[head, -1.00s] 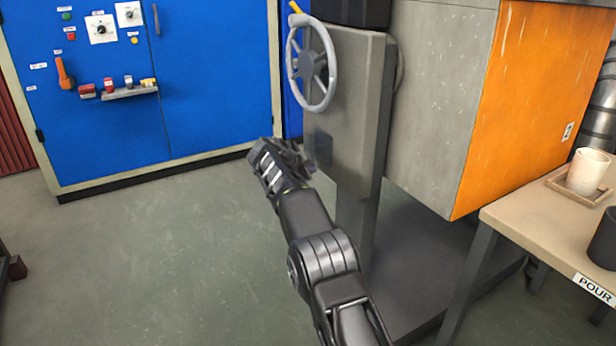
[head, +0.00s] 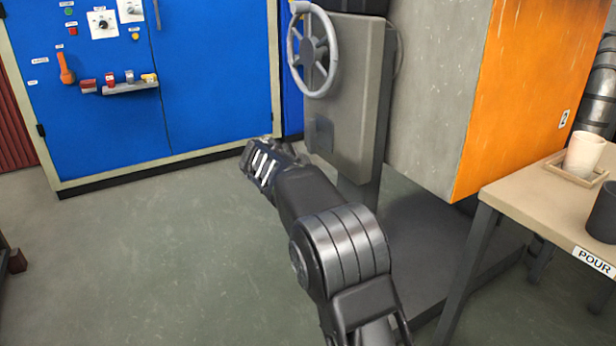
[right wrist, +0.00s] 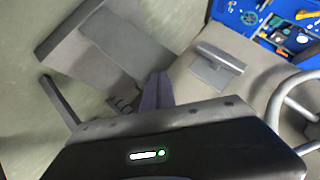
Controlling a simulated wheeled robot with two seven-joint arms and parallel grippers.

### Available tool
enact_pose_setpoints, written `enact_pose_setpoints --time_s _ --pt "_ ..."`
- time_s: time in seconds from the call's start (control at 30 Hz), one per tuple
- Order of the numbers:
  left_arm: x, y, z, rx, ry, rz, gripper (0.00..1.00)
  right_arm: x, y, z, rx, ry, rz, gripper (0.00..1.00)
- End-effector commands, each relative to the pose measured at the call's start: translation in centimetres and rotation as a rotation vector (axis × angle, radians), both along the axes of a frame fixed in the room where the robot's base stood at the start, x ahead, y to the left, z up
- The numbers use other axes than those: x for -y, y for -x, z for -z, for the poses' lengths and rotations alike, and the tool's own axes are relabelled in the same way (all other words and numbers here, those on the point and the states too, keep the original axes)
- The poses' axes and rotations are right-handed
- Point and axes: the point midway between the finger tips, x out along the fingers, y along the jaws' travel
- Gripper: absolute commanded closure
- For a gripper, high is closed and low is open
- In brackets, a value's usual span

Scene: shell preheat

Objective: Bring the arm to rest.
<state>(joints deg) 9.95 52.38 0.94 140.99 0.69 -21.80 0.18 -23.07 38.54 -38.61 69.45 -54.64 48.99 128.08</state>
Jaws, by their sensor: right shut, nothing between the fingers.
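My right gripper (head: 258,160) is at the end of the dark arm reaching up from the bottom of the head view. It is shut and empty, in front of the grey furnace column and left of its lower part in the picture. In the right wrist view its closed fingers (right wrist: 156,92) show as a dark wedge above the black gripper body. No object is held. My left gripper is not in view.
The grey column carries a handwheel (head: 314,50). A blue cabinet (head: 215,80) stands at the back left. A grey and orange housing (head: 520,90) and a table (head: 515,200) with a white cup (head: 584,154) are at right.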

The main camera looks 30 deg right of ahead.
Motion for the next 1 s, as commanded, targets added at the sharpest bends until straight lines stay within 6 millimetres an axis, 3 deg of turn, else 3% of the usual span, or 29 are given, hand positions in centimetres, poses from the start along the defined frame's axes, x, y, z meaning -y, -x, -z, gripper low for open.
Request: enact_pose_setpoints --time_s 0.73,0.9,1.0 --pt "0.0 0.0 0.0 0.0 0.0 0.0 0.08 -0.4 0.5 0.0 -0.019 0.012 -0.014 1.0" --pt "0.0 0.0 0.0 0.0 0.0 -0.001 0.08 -1.3 -0.9 0.1 -0.119 0.077 -0.171 1.0" --pt "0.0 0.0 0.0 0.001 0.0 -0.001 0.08 -3.5 -2.0 2.6 -0.236 0.114 -0.374 1.0"
